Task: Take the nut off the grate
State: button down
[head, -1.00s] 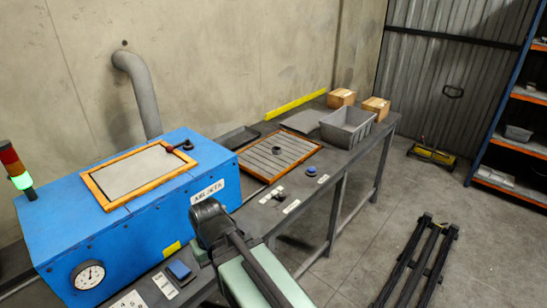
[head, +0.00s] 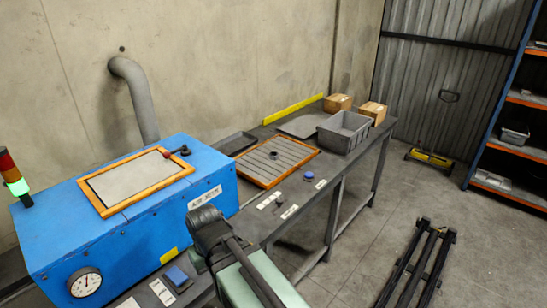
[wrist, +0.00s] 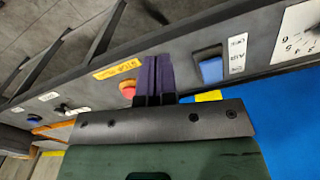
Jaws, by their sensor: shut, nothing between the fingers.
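The nut (head: 273,155) is a small dark ring lying on the slats of the grate (head: 262,171), which has an orange wooden frame and sits on the grey bench. My gripper (wrist: 154,62) shows in the wrist view with its purple fingers pressed together and nothing between them. It is over the bench's front panel, close to a red button. In the head view my arm is at the bottom centre, with the fingers hidden; it is well nearer than the grate. The wrist view does not show the nut.
A blue blaster cabinet (head: 125,245) with an orange-framed top panel stands at left. A blue switch (wrist: 211,68) shows beside my gripper.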

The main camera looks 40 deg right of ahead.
dwell(0.4)
jog(key=shift+c, duration=2)
grip_release()
